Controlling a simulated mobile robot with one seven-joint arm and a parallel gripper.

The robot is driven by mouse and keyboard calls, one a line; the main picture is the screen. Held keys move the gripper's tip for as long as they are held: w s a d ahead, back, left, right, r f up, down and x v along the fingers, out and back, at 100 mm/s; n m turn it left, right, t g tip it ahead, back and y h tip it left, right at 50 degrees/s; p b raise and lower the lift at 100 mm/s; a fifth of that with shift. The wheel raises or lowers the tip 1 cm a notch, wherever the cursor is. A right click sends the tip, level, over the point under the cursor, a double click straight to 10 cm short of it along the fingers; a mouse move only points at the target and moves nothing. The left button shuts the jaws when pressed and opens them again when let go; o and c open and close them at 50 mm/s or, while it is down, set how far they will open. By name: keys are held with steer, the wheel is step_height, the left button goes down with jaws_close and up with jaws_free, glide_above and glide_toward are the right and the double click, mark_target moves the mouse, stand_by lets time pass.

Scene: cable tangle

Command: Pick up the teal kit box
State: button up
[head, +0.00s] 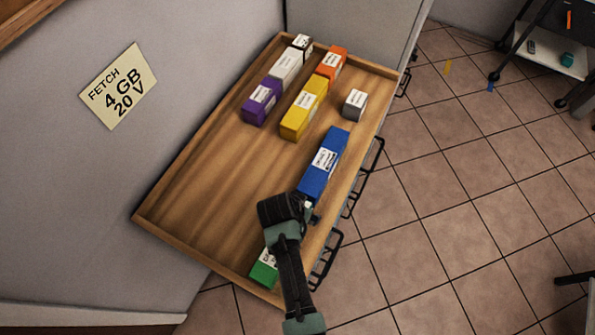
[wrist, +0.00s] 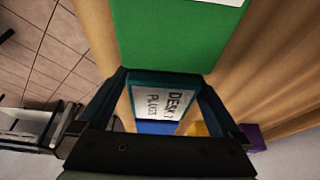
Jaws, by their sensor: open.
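The teal kit box (wrist: 172,79) shows in the wrist view with a white label reading something like "DESKY PLUCT". It lies between the two fingers of my gripper (wrist: 163,84), which is open, one finger on each side. I cannot tell whether either finger touches it. In the head view my gripper (head: 312,214) is over the front part of the wooden tray, just below the blue box, and the arm hides most or all of the teal box.
A green box (head: 264,270) lies at the near end of the wooden tray (head: 190,200); it fills the top of the wrist view (wrist: 175,35). The blue box (head: 323,170) is close beyond my gripper. Yellow (head: 304,108), purple (head: 262,102), orange and grey boxes stand farther back. The tray's left side is clear.

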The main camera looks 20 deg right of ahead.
steer(key=c, duration=1.5)
steer(key=shift+r, duration=0.1)
